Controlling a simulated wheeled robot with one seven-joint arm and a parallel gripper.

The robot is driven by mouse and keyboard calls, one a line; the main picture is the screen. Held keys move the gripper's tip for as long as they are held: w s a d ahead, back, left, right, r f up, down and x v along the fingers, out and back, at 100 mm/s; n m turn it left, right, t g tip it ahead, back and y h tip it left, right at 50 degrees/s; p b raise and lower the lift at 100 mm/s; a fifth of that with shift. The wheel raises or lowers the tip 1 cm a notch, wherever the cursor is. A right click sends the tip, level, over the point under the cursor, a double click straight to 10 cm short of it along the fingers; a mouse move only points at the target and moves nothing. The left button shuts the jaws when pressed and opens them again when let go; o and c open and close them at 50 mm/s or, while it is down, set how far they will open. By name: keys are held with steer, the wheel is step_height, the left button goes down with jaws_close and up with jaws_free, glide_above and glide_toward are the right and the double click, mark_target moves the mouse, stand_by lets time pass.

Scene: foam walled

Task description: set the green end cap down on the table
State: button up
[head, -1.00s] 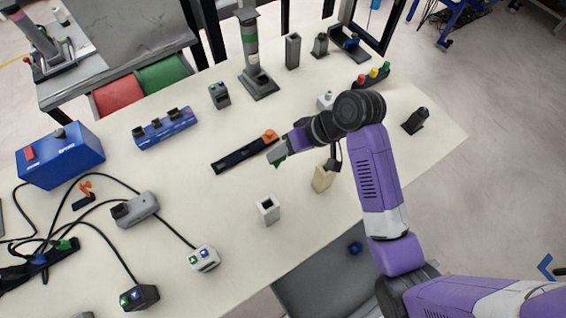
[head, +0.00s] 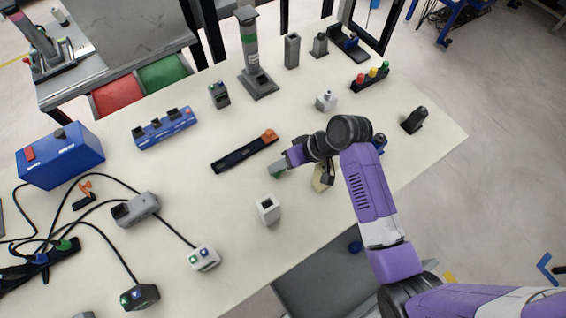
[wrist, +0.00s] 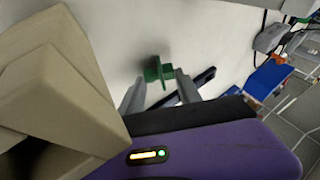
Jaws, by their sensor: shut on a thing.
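The green end cap (wrist: 158,71) shows in the wrist view between the tips of my gripper (wrist: 161,88), whose two grey fingers are shut on it. The pale table surface lies beyond it. In the head view my gripper (head: 277,170) is over the middle of the table (head: 220,205), and only a little of the green cap (head: 280,175) shows at the fingertips. Whether the cap touches the table cannot be told.
A beige block (head: 320,183) stands close beside my wrist and looms large in the wrist view (wrist: 55,80). A white hollow block (head: 268,210) is just in front of my gripper. A black bar with an orange end (head: 243,153) lies behind it. Bare table lies to the left.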

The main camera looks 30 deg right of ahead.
steer(key=o, duration=1.3)
steer(key=v, duration=1.2)
steer(key=shift+r, duration=0.15)
